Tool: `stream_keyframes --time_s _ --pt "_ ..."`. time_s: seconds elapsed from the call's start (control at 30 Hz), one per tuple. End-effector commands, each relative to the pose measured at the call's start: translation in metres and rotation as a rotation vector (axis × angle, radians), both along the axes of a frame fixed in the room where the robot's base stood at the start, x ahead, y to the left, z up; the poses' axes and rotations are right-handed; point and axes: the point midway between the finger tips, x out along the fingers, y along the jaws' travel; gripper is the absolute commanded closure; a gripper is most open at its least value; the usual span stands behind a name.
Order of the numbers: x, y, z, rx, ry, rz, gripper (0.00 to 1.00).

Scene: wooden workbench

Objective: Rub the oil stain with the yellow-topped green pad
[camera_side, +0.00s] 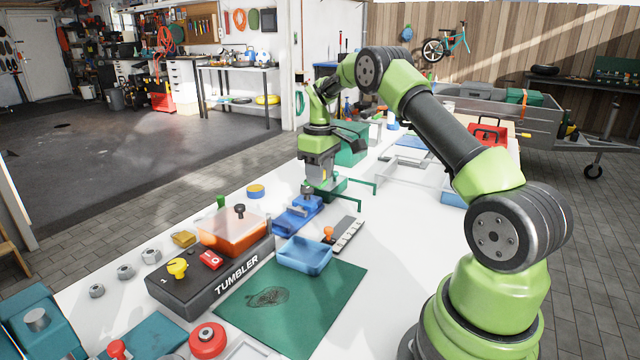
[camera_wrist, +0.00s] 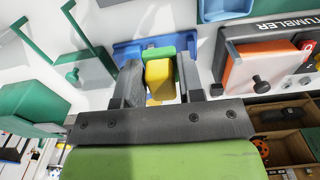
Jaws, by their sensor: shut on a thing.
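The oil stain (camera_side: 268,297) is a dark patch on the green mat (camera_side: 318,308) at the front of the bench in the side view. My gripper (camera_wrist: 160,78) is shut on the yellow-topped green pad (camera_wrist: 160,80), whose yellow top sits between the fingers in the wrist view. The green part shows just beyond the yellow. A blue holder (camera_wrist: 127,53) lies behind and around the pad; I cannot tell whether they touch. In the side view my gripper (camera_side: 308,188) is over the blue holder (camera_side: 297,213), back from the mat. The pad is not clear there.
A blue tray (camera_side: 304,255) stands between the holder and the mat. The black tumbler box (camera_side: 230,272) with an orange-topped tub (camera_side: 234,234) is on the left.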

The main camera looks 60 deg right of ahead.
Motion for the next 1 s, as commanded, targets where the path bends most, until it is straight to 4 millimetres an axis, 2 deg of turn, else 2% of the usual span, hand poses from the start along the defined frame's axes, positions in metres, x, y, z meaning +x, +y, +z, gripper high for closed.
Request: stream_keyframes --time_s 0.1,0.37,0.47,0.6,0.7,0.8,1.0 --pt "0.0 0.0 0.021 -0.002 -0.004 0.0 0.84" --pt "0.012 0.051 0.02 0.0 0.005 0.274 0.84" --pt "0.015 0.079 0.02 0.0 0.005 0.427 0.84" --pt "0.014 0.133 0.021 0.0 0.006 0.719 0.84" --pt "0.006 0.174 0.021 0.0 0.006 0.956 0.84" --pt "-0.006 0.207 0.02 -0.001 0.005 1.158 0.84" --pt "-0.026 0.247 0.019 -0.001 0.003 1.429 0.84"
